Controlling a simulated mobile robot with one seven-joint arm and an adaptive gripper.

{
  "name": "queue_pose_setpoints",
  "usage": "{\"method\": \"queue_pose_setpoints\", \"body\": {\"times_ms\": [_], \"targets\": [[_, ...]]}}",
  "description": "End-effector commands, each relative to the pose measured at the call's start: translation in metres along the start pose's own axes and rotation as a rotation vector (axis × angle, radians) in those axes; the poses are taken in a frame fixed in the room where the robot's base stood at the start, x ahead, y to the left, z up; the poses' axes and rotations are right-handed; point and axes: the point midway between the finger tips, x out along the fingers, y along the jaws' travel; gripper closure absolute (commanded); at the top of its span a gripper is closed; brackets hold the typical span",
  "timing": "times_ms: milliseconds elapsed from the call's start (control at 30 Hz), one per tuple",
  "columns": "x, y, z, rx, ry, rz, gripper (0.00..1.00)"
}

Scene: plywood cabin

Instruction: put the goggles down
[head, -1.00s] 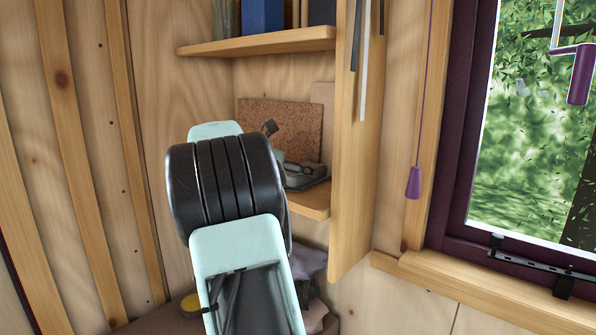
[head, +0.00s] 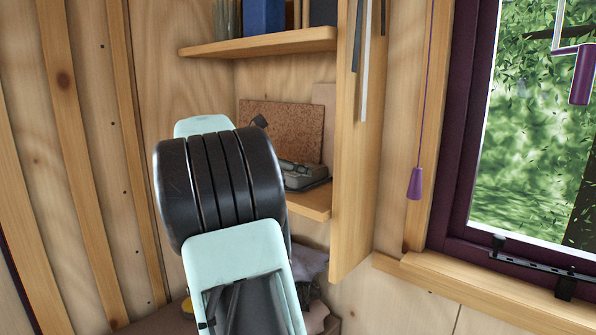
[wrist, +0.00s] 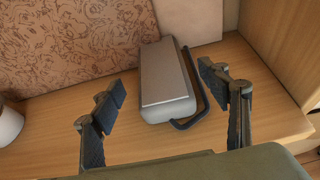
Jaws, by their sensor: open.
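My gripper (wrist: 160,77) is open in the wrist view, its two dark fingers wide apart with nothing between their pads. A grey, box-like thing with a dark curved bar along its right and front edges (wrist: 166,82) lies on the wooden shelf (wrist: 50,118), beyond and between the fingertips. It also shows on the shelf in the head view (head: 303,176). I cannot make out goggles for certain in either current view. In the head view my arm hides most of my gripper and the shelf's left part.
A patterned brown board (wrist: 75,40) leans at the back of the shelf. A white round thing (wrist: 8,125) stands at the left. An upright wooden panel (head: 355,140) bounds the shelf on the right, and an upper shelf (head: 265,42) is above. Bare shelf shows left of the grey thing.

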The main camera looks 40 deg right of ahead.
Motion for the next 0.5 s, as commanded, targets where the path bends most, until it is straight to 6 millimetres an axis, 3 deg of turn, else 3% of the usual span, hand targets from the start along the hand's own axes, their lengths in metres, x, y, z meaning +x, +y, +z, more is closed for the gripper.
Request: {"method": "queue_pose_setpoints", "body": {"times_ms": [200, 500], "targets": [[-0.049, 0.001, -0.001, 0.000, 0.000, 0.005, 0.31], [-0.078, 0.000, 0.000, -0.001, 0.000, 0.000, 0.31]]}}
